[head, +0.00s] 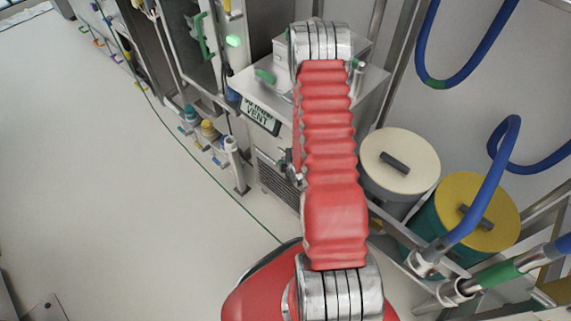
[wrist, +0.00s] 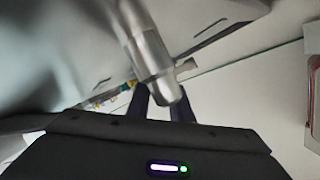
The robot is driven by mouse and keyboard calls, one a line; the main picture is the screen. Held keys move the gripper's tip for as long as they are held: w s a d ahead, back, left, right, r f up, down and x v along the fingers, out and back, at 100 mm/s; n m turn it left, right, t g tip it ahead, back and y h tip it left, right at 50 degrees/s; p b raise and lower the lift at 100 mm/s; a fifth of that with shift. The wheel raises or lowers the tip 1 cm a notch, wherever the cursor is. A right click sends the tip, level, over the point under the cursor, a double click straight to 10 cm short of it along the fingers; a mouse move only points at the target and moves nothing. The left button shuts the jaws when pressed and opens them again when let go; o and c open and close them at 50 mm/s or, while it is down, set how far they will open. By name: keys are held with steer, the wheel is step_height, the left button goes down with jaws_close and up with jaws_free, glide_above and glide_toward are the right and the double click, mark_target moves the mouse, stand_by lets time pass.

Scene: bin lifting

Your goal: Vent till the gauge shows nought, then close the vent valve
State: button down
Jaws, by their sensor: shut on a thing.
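In the wrist view, my gripper (wrist: 160,106) has its two dark fingers around the lower end of a grey metal cylindrical fitting (wrist: 147,50) with a short side stub. The fingers are shut on it. I cannot tell for sure whether this fitting is the vent valve. In the head view, my red arm hides the gripper and whatever it holds. No gauge face can be read in either view.
A white-lidded drum (head: 412,150) and a yellow-lidded drum (head: 462,190) stand on the right. Blue hoses (head: 487,205) hang there. The floor (head: 90,190) on the left is clear.

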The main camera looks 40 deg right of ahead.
steer(key=shift+s+a+f, duration=0.2)
steer(key=c, duration=1.9)
jaws_free()
steer(key=o, duration=0.3)
steer(key=shift+d+r, duration=0.1)
steer(key=shift+w, duration=0.1)
steer(key=shift+r, duration=0.1)
